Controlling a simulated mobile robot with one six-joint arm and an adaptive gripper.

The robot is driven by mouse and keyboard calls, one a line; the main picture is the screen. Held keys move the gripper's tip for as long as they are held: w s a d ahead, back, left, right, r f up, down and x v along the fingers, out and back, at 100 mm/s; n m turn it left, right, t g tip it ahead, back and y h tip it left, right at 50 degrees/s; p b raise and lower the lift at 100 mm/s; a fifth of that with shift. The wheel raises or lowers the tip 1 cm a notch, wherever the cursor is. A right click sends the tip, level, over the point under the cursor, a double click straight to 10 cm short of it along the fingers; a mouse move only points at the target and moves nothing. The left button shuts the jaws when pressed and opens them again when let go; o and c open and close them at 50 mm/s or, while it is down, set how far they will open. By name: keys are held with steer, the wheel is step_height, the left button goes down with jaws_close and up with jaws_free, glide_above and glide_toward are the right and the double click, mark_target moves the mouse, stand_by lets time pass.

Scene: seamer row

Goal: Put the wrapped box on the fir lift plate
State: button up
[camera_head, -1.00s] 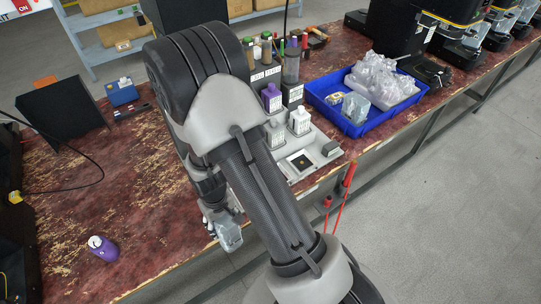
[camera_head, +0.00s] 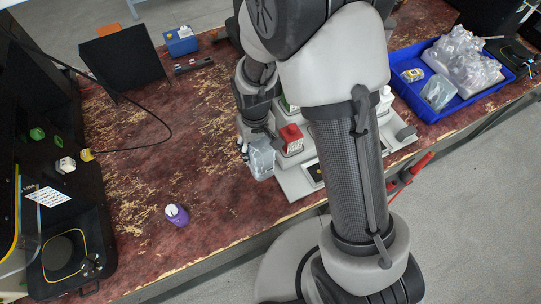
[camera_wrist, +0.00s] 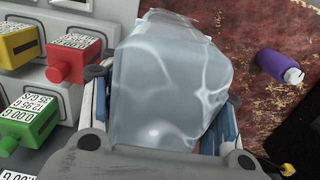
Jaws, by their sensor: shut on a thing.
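The wrapped box (camera_wrist: 165,85) is a block in clear, shiny plastic film, filling the middle of the wrist view. My gripper (camera_wrist: 158,100) is shut on it, with one finger along each side. In the head view the wrapped box (camera_head: 262,160) hangs from my gripper (camera_head: 250,150) over the table, just left of the grey tray. I cannot tell whether this is the fir lift plate; no readable name shows.
The grey tray (camera_head: 293,183) holds red, yellow and green labelled pieces, close beside the box in the wrist view. A blue bin (camera_head: 452,112) with wrapped items is at right. A black cable crosses the table's left part.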

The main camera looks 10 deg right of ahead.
step_height(320, 180, down, 15)
steer(key=b, duration=0.3)
steer(key=shift+f, duration=0.2)
steer(key=shift+f+b, duration=0.15)
steer(key=shift+b, duration=0.15)
steer(key=o, duration=1.3)
